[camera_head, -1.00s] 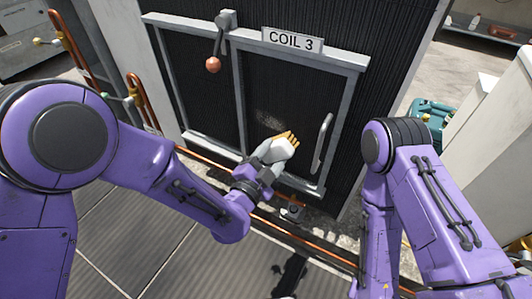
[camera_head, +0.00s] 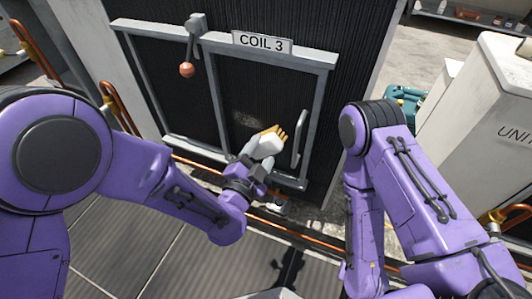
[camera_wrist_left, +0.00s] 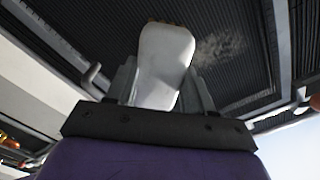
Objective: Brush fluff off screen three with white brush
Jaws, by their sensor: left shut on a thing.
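The white brush (camera_head: 267,143) with tan bristles is held in my left gripper (camera_head: 252,156), in front of the lower part of the right panel of the screen (camera_head: 262,95) under the "COIL 3" plate (camera_head: 262,42). My left gripper is shut on it; the brush's white back also fills the middle of the left wrist view (camera_wrist_left: 163,65). A pale patch of fluff (camera_head: 247,120) lies on the dark mesh just above the brush. It shows beside the brush in the left wrist view (camera_wrist_left: 218,45). I cannot tell whether the bristles touch the mesh. My right gripper is not in view.
A grey handle (camera_head: 299,138) stands on the screen's right side. A lever with an orange-red knob (camera_head: 187,70) hangs at the upper left. Copper pipes (camera_head: 38,52) run at the left and along the base. A white unit (camera_head: 480,115) stands at the right.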

